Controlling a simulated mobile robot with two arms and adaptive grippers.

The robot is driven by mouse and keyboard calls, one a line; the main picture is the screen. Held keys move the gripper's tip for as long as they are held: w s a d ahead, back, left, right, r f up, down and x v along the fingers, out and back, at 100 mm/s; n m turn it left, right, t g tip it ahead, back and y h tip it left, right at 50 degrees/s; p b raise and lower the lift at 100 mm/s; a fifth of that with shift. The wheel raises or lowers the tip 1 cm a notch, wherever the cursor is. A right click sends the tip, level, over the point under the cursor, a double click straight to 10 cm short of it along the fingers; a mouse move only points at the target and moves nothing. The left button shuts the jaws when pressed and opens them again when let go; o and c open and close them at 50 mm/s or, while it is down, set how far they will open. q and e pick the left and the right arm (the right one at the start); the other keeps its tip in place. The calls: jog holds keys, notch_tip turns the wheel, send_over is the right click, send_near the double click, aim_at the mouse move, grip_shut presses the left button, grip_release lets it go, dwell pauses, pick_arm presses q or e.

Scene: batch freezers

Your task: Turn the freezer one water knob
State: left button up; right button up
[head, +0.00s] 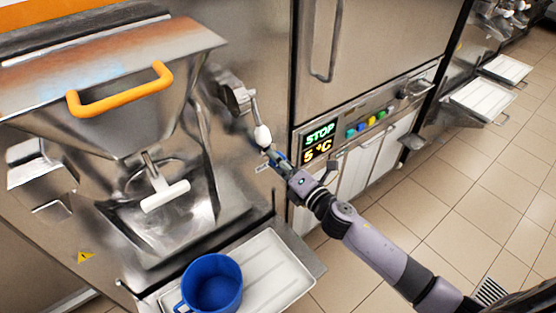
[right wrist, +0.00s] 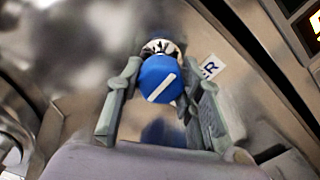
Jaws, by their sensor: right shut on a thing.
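The freezer one water knob (right wrist: 154,72) is a round blue knob with a white line across its face; the line slants up to the right. My right gripper (head: 276,159) is at the front panel of the left machine, below a white-tipped lever. In the right wrist view its two grey fingers (right wrist: 160,92) stand on either side of the knob, shut on it. A white label (right wrist: 210,68) ending in "ER" is beside the knob, partly hidden by a finger. In the head view the gripper mostly covers the knob. My left gripper is not in view.
The white-tipped lever (head: 262,134) hangs just above my right gripper. A lit display (head: 318,141) reads STOP and 5 °C to the right. A blue bucket (head: 212,284) stands on a white tray (head: 273,257) below. Tiled floor (head: 450,190) lies open at right.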

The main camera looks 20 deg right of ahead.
dwell(0.4)
jog(key=o, duration=1.2)
jog(key=v, duration=1.2)
jog(key=shift+d, duration=0.1)
